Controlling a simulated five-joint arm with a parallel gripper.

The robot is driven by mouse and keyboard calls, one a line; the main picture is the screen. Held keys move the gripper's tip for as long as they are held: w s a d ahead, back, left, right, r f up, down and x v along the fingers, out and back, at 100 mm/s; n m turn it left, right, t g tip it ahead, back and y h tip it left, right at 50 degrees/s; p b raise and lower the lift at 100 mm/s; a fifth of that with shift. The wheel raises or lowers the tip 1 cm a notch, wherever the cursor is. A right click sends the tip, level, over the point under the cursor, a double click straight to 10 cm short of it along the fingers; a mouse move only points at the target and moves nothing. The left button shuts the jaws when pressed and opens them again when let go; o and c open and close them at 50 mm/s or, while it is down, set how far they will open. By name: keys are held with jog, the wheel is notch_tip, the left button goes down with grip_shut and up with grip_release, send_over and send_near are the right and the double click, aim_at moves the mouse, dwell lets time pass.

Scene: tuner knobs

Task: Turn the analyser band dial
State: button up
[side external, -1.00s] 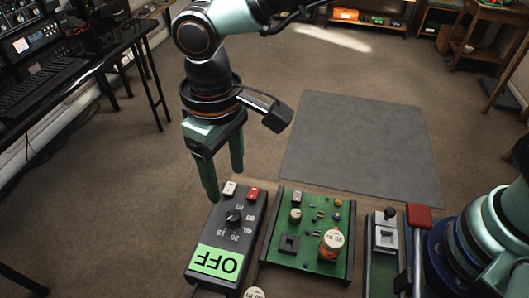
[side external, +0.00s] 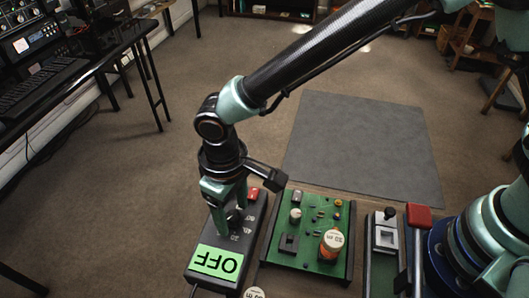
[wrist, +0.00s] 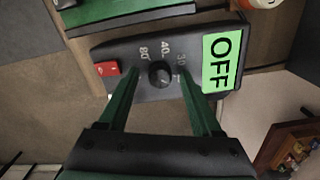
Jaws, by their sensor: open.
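The analyser (side external: 203,285) is a dark box with a green display (side external: 217,262) that reads OFF and a red button (side external: 252,194) at its far end. Its round black band dial (wrist: 160,75) sits mid-panel between printed numbers such as 80 and 40 in the wrist view. My gripper (side external: 228,232) is over the dial in the side view. In the wrist view my gripper (wrist: 157,85) is open, with one green finger on each side of the dial. I cannot tell whether the fingers touch it. The white button is hidden behind my gripper.
A green circuit board (side external: 318,262) with small parts and an orange-brown cylinder (side external: 331,245) stands right of the analyser. A grey mat (side external: 360,140) lies clear on the floor behind.

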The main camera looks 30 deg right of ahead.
grip_shut()
jog(key=shift+n, duration=0.3)
jog(key=n, duration=0.9)
dwell(0.5)
grip_release()
